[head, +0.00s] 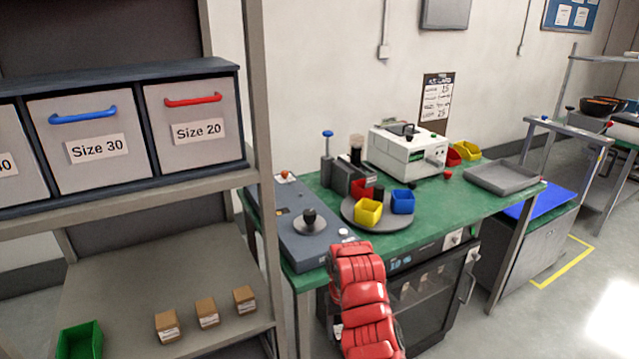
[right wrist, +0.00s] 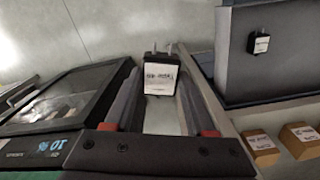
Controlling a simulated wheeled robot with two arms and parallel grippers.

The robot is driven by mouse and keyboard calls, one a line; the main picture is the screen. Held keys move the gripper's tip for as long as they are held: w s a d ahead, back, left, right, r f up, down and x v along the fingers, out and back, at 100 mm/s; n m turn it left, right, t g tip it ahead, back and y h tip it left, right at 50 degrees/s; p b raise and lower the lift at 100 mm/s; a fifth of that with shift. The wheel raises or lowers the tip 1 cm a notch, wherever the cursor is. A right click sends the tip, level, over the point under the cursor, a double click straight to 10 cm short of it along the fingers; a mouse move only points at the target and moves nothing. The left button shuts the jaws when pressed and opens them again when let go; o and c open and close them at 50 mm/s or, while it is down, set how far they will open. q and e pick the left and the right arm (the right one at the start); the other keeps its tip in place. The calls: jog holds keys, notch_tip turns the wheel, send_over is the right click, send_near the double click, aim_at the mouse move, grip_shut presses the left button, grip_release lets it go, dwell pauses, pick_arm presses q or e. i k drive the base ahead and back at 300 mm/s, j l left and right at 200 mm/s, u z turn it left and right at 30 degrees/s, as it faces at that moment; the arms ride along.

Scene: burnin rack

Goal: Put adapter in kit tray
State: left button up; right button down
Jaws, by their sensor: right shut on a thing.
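The adapter (right wrist: 160,82) is a small black block with a white label and metal prongs, seen in the right wrist view. My right gripper (right wrist: 161,90) is shut on it, with a dark finger on each side. In the head view my red right arm reaches up from the bottom in front of the green bench, and its fingers and the adapter are not clear there. A shallow grey tray (head: 503,179) lies empty at the right end of the bench. My left gripper is not in view.
The green bench (head: 430,218) holds a turntable (head: 376,211) with coloured bins and a white instrument (head: 407,151). An oven-like unit (head: 428,291) stands below. The left shelf holds small cartons (head: 207,314). Another labelled black block (right wrist: 258,42) shows against a grey surface.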

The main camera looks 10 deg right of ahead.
aim_at(501, 180)
jog(key=l+u, duration=0.35)
jog(key=l, duration=2.95)
